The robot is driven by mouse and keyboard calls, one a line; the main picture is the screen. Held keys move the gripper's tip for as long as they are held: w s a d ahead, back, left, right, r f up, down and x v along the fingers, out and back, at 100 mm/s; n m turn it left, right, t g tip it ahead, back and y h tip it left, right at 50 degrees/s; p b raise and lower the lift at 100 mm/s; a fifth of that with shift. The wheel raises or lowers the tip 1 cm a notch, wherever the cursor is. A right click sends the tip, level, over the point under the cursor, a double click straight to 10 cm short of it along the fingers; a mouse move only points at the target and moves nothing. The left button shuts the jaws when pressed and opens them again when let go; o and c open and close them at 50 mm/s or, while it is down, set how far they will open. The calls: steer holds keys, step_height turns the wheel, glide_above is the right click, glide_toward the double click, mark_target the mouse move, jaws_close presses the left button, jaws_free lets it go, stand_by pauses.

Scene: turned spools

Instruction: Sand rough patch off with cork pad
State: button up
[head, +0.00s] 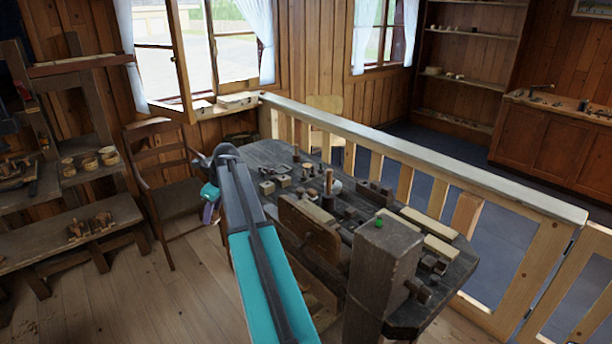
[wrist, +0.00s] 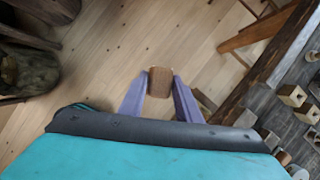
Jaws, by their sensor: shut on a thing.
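My gripper (wrist: 161,90) is shut on a small brown block that looks like the cork pad (wrist: 160,79), held between its two purple fingers. Below the pad the wrist view shows floorboards, so it hangs beside the bench. In the head view my gripper (head: 208,212) is at the left end of the dark workbench (head: 262,153), and the pad cannot be made out there. An upright turned wooden piece (head: 329,181) stands on the bench, well to the right of my gripper. I cannot make out a rough patch on any piece.
Several small wooden blocks lie on the bench, also in the wrist view at right (wrist: 292,96). A thick wooden post (head: 381,265) with a green knob (head: 379,223) rises at the front. A chair (head: 175,190) stands left of my gripper. A railing (head: 420,160) runs behind the bench.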

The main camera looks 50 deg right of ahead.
steer(key=s+d+r+m+h+p, duration=0.1)
steer(key=s+d+r+m+p, duration=0.1)
steer(key=s+d, duration=0.4)
steer(key=s+d+r+m+p, duration=0.2)
steer(key=s+d, duration=0.5)
steer(key=d, duration=0.6)
steer(key=s+d+r+m+h+p, duration=0.1)
steer(key=s+d+r+m+p, duration=0.1)
steer(key=s+d, duration=0.4)
steer(key=d, duration=0.3)
steer(key=shift+s+d+r+m+h, duration=0.15)
steer(key=shift+d+r+m+h, duration=0.15)
steer(key=shift+d+r, duration=0.05)
steer(key=shift+f, duration=0.1)
